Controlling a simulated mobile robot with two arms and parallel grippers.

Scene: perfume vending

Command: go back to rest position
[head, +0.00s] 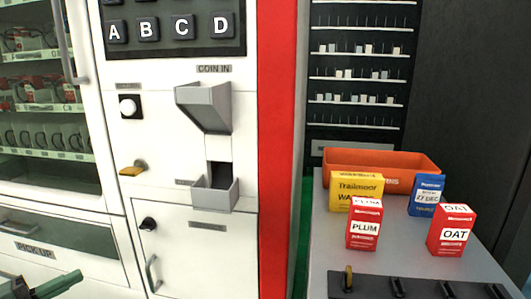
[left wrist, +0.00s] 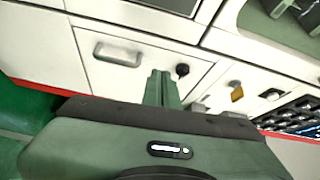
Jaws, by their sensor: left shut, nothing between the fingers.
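My left gripper (head: 62,284) is at the lower left of the head view, in front of the vending machine near the pick-up door (head: 35,245). In the left wrist view its green fingers (left wrist: 160,82) are together with nothing between them. The white vending machine (head: 175,90) faces me, with lettered buttons, a coin chute (head: 205,108) and a coin return cup (head: 214,195). In the left wrist view, a small door handle (left wrist: 117,54) and a dark knob (left wrist: 182,70) show beyond the fingers. My right gripper is out of both views.
A grey table (head: 325,240) at the right bears an orange tray (head: 380,164), a yellow box (head: 356,187), a blue box (head: 427,195), a red PLUM box (head: 364,228) and a red OAT box (head: 452,234). A dark hook strip (head: 420,288) is at its front edge.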

